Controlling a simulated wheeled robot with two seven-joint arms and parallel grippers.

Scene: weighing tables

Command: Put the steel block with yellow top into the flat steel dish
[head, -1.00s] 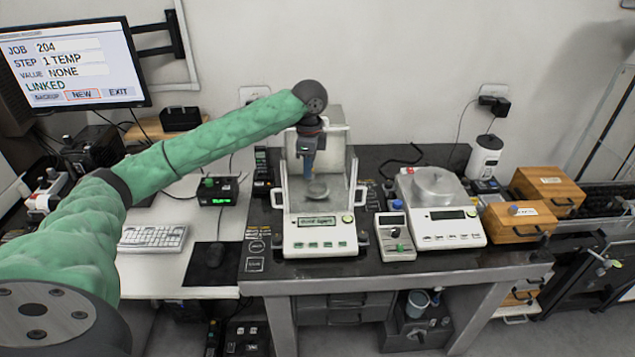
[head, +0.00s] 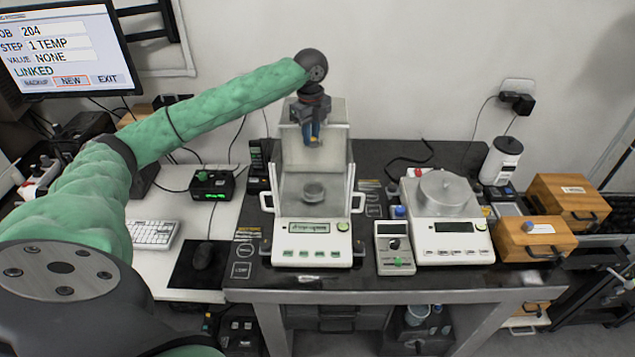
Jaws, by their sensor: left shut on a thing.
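My left gripper (head: 312,138) points down above the open glass chamber of the middle balance (head: 312,256). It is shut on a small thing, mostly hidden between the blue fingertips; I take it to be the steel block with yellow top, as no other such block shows. A small round grey steel dish-like thing (head: 313,192) is on the weighing place inside the chamber, below and apart from the gripper. Whether it is the flat steel dish I cannot tell for sure. My right gripper is out of view.
Chamber walls (head: 349,190) rise around the weighing place. To the right are a small meter (head: 394,256), a second balance (head: 450,247) with a broad round steel pan (head: 443,192), and wooden boxes (head: 536,240). A keyboard (head: 151,234) and monitor (head: 65,50) are left.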

